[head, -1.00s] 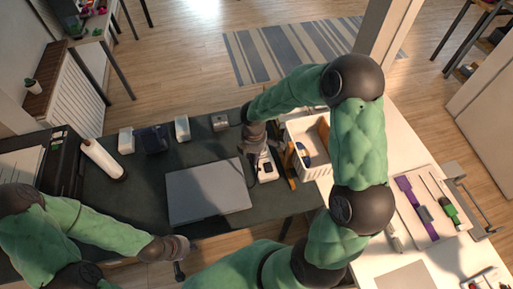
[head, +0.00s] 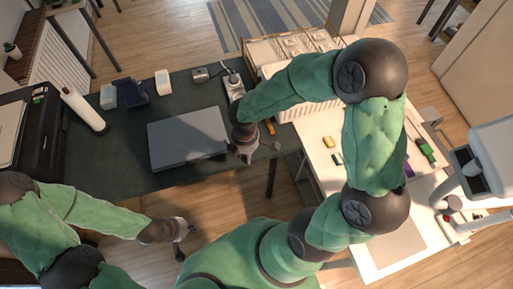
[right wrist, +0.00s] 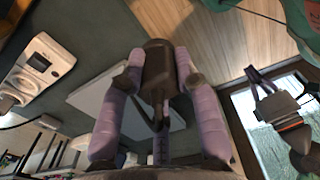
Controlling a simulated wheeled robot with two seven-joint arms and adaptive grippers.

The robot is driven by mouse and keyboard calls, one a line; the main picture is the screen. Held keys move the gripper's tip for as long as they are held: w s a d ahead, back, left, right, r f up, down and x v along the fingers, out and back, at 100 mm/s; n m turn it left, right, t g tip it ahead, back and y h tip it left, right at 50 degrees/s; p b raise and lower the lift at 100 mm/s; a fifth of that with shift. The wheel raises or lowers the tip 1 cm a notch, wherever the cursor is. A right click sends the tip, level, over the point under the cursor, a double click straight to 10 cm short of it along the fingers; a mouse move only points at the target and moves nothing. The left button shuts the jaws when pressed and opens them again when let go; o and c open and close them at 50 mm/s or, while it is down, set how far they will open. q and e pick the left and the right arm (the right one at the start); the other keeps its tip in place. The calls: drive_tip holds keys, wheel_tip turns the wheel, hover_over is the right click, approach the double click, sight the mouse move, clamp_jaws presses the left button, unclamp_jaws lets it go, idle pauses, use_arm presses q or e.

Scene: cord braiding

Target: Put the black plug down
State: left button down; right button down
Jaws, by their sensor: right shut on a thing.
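The black plug (right wrist: 158,72) is between the purple-padded fingers of my right gripper (right wrist: 163,88) in the right wrist view. The gripper is shut on it and holds it up, with a dark cord loop below. In the head view my right gripper (head: 246,154) is at the right front edge of the dark table, right of the grey laptop; the plug cannot be made out there. My left gripper (head: 184,238) is in front of the table, empty, its fingers apart. It also shows at the right of the wrist view.
The dark table (head: 115,165) bears the closed laptop (head: 188,138), a white power strip (head: 233,84), a paper roll (head: 84,110) and small boxes. A white basket (head: 310,105) and a light worktable (head: 325,125) with small coloured pieces stand right. Table space left of the laptop is clear.

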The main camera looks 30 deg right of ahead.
drive_tip(key=w+d+f, duration=0.2)
drive_tip(key=w+f, duration=0.1)
drive_tip(key=w+d+f+b, duration=0.1)
drive_tip(key=w+d+f, duration=0.1)
drive_tip(key=w+d, duration=0.1)
drive_tip(key=w+d+f+b, duration=0.1)
drive_tip(key=w+d+f, duration=0.2)
drive_tip(key=shift+w+f, duration=0.25)
drive_tip(key=shift+f, duration=0.1)
drive_tip(key=shift+w+d+f+b, duration=0.15)
drive_tip(key=shift+f+b, duration=0.25)
drive_tip(key=shift+f, duration=0.6)
drive_tip(key=shift+w+d+f+b, duration=0.15)
drive_tip(key=shift+f+b, duration=0.25)
drive_tip(key=shift+f, duration=0.55)
drive_tip(key=shift+f, duration=0.2)
drive_tip(key=c, duration=0.9)
unclamp_jaws()
